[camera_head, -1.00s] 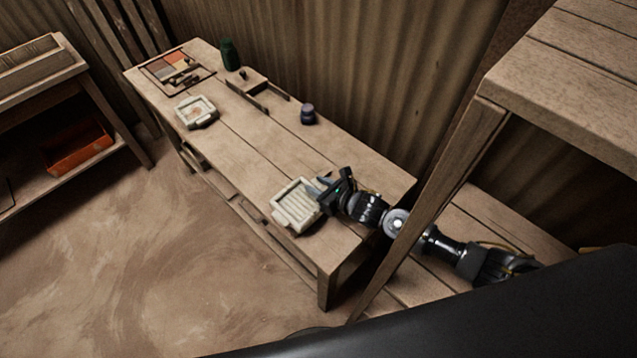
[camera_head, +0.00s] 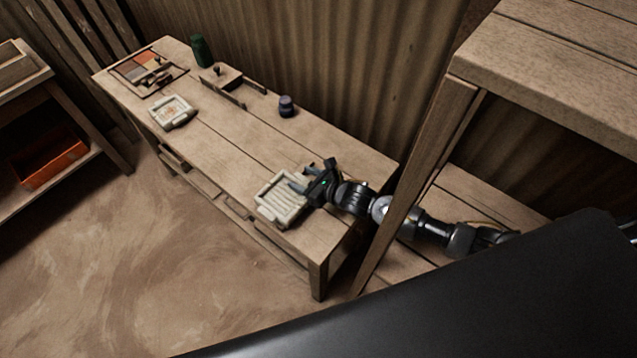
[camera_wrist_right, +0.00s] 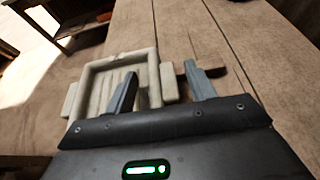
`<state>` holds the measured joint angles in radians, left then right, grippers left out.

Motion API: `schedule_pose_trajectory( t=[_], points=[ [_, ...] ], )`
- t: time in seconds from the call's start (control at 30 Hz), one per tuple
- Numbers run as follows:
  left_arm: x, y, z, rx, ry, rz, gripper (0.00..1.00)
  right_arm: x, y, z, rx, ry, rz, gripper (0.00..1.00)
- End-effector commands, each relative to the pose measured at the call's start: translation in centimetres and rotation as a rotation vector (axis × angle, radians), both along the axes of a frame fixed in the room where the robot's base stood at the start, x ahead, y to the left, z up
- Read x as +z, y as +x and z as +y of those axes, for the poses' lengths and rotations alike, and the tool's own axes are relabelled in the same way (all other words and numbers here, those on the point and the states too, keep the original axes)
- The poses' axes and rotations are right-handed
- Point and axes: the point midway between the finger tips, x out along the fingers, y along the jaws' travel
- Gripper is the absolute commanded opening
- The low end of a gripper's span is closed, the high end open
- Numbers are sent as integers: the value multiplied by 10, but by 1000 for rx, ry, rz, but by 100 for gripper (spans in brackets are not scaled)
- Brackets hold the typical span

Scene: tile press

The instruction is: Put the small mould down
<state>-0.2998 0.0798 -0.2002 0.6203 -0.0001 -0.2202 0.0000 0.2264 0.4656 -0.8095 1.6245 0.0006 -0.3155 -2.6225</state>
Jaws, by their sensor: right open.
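A pale, shallow square mould (camera_head: 283,198) with side lugs and a ribbed inside lies flat on the near end of the workbench. It also shows in the right wrist view (camera_wrist_right: 100,75). My right gripper (camera_head: 293,182) is at its right edge. In the right wrist view my gripper (camera_wrist_right: 161,86) is open, with the mould's near lug seen between the fingers. One finger overlaps the mould in that view; I cannot tell if it touches. A second pale mould (camera_head: 171,111) with a patterned face sits farther along the bench. My left gripper is not in view.
The long wooden bench (camera_head: 230,150) is clear between the moulds. A dark jar (camera_head: 287,107), a green bottle (camera_head: 201,51) and a coloured tray (camera_head: 147,70) stand toward its back and far end. A wooden shelf (camera_head: 560,70) rises close to my right arm.

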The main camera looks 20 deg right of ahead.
Motion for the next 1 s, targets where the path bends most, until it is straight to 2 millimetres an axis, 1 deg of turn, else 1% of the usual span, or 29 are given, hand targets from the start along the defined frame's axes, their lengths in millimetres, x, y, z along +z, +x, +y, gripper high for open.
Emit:
schedule_pose_trajectory(
  t=[0.07, 0.3, 0.5, 0.7, 1.0],
  points=[
    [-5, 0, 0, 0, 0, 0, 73, 3, -12, -8, 2, -2, 0, 55],
    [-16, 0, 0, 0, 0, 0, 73, 22, -52, -34, 2, -2, 0, 55],
    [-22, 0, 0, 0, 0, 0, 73, 35, -75, -50, 0, -1, 2, 55],
    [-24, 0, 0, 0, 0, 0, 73, 40, -84, -55, 0, -1, 2, 55],
    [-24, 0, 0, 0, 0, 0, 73, 41, -84, -56, 0, -1, 1, 55]
  ],
)
